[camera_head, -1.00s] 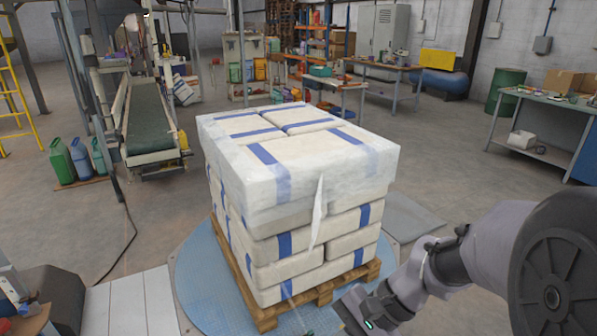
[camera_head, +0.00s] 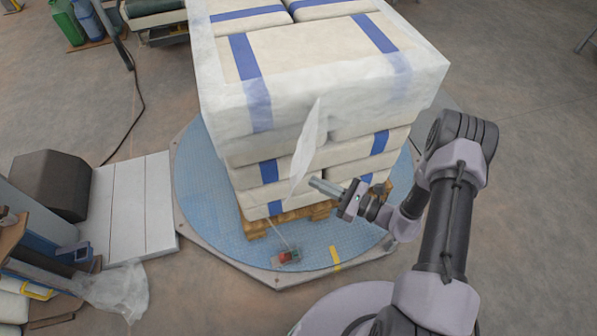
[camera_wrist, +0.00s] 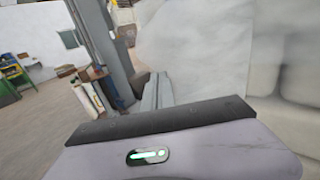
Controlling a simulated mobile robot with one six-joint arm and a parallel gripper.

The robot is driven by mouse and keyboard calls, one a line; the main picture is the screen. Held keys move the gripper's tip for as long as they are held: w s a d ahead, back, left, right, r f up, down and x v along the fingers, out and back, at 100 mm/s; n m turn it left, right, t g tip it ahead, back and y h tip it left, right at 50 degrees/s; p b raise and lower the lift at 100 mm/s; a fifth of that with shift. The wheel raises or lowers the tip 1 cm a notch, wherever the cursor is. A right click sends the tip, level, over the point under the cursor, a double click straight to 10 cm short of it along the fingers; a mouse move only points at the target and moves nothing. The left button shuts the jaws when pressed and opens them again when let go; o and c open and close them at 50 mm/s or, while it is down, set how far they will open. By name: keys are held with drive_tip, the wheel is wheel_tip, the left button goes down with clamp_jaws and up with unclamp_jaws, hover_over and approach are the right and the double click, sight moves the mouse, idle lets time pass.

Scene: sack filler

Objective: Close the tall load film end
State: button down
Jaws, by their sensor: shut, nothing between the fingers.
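The tall load (camera_head: 300,90) is a stack of pale sacks with blue bands on a wooden pallet (camera_head: 259,226). Translucent film covers its top and upper sides. The loose film end (camera_head: 309,146) hangs as a narrow white flap from the near face, its lower tip standing off the sacks. My gripper (camera_head: 314,183) is shut and empty, just right of the flap's lower part, pointing left; whether it touches the flap I cannot tell. In the wrist view the shut fingers (camera_wrist: 157,92) point ahead, with a pale film surface (camera_wrist: 200,50) close on their right.
The pallet stands on a round blue turntable (camera_head: 205,200). A small red item (camera_head: 287,257) lies on it, with a thin cord leading towards the pallet. A pale ramp (camera_head: 128,210), a dark block (camera_head: 50,183) and crumpled film (camera_head: 115,290) are at left. Open floor lies right.

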sight(288, 169)
drive_tip(key=b+x, duration=0.1)
drive_tip(key=x, duration=0.6)
drive_tip(key=shift+b, duration=0.3)
drive_tip(key=shift+w, duration=0.1)
